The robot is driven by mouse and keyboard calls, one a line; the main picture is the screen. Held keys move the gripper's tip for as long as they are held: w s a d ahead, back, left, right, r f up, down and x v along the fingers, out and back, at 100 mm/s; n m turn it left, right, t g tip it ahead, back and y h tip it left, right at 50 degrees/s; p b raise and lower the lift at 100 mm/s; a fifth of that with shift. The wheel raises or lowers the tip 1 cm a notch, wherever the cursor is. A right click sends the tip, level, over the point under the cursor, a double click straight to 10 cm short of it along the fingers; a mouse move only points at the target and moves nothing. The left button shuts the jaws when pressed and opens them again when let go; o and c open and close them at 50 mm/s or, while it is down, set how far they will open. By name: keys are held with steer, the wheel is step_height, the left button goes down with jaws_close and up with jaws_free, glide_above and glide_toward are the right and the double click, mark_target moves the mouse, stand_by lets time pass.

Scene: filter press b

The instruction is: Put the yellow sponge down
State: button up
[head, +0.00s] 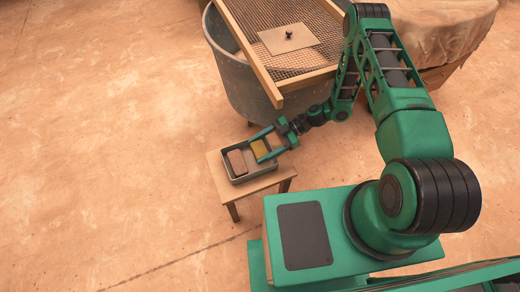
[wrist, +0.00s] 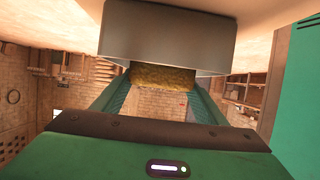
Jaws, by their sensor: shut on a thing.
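The yellow sponge (head: 260,147) is between the fingers of my gripper (head: 262,147), at the right part of a small grey tray (head: 236,181). In the wrist view the sponge (wrist: 165,77) shows between the two green fingers (wrist: 160,100), partly hidden by a grey wall that looks like the tray's side (wrist: 168,35). My gripper is shut on the sponge. I cannot tell whether the sponge touches the tray's floor. A reddish-brown block (head: 237,162) lies in the left part of the tray.
The tray stands on a small wooden stool (head: 262,183). Behind it is a large grey tub (head: 235,75) with a wood-framed mesh screen (head: 290,20) on top, bearing a flat plate with a knob (head: 288,38). The floor to the left is clear.

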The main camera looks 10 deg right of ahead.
steer(key=shift+f, duration=0.7)
steer(key=shift+f, duration=0.6)
steer(key=o, duration=1.1)
steer(key=shift+c, duration=0.2)
steer(key=shift+r, duration=0.15)
steer(key=shift+r, duration=0.25)
steer(key=v, duration=1.2)
steer(key=shift+r, duration=0.15)
